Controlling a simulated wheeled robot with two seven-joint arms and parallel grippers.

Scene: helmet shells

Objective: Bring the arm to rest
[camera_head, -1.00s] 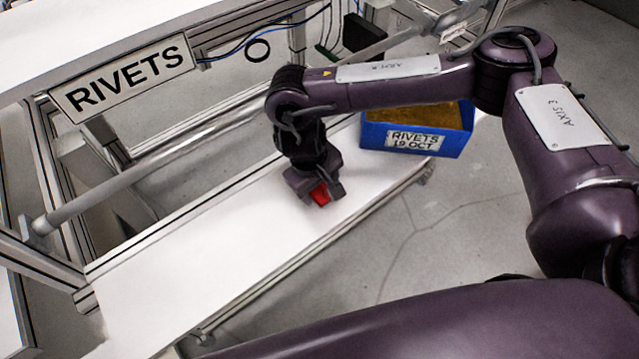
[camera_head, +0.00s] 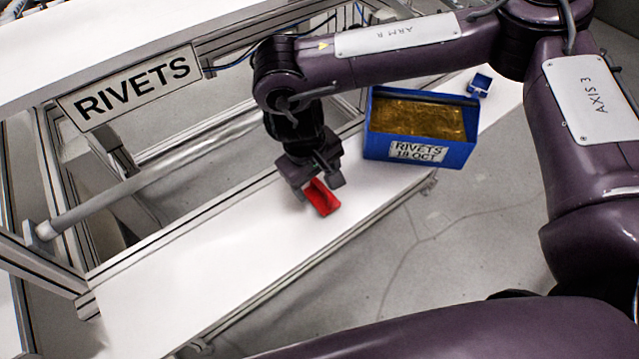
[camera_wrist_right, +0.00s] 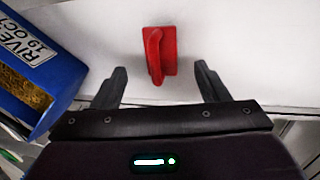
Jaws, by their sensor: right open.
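My right gripper (camera_head: 318,187) hangs over the white shelf (camera_head: 190,270) at the end of my right arm. In the right wrist view its two fingers (camera_wrist_right: 161,70) are spread apart with nothing held between them. A small red part (camera_head: 323,198) with a raised ridge or handle lies on the shelf just beyond the fingertips. In the right wrist view the red part (camera_wrist_right: 168,51) shows between and ahead of the fingers, apart from both. My left gripper is not in view.
A blue bin (camera_head: 418,159) labelled RIVETS, filled with brassy bits, stands on the shelf right of the gripper. A small blue piece (camera_head: 480,84) is behind it. A RIVETS sign (camera_head: 132,88) hangs on the frame at left. The near-left shelf is clear.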

